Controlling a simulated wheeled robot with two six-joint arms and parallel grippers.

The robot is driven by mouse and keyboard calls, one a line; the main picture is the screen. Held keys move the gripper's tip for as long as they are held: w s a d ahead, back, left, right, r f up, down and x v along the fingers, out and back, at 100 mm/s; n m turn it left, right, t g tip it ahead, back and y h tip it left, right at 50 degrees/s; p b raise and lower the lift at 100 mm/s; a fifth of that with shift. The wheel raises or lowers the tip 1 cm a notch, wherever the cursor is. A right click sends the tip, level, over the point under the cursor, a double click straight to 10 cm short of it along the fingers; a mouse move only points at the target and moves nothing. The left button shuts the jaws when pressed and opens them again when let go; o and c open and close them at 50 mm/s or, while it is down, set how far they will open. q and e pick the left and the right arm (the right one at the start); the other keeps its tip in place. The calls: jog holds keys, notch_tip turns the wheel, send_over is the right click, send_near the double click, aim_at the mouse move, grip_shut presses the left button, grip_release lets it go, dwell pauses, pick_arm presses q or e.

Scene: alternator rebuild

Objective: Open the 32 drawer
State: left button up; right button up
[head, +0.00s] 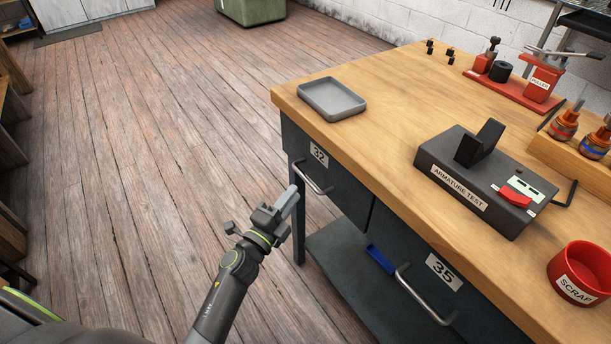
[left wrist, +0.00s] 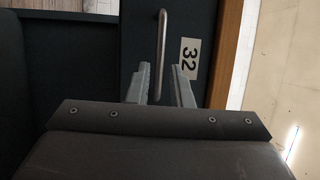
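The 32 drawer (head: 340,195) is a dark grey front under the wooden bench top, marked with a white 32 label (head: 319,154). It looks shut. Its silver bar handle (head: 316,186) shows below the label. My left gripper (head: 292,195) is just left of the handle, apart from it. In the left wrist view the two pale fingers (left wrist: 160,70) are open, with the handle (left wrist: 161,40) ahead, lined up with the gap between them. The 32 label (left wrist: 189,58) is right of the handle there. My right gripper is out of view.
The 35 drawer (head: 466,302) with its own handle (head: 424,296) is to the right. A blue object (head: 380,259) is near the lower shelf. On the bench top (head: 390,95) are a grey tray (head: 332,97), an armature tester (head: 455,180) and a red scrap bin (head: 580,275). Open floor lies left.

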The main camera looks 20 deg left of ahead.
aim_at(305, 176)
pick_arm(q)
jog(key=x, duration=0.7)
jog(key=shift+c, duration=0.5)
grip_shut()
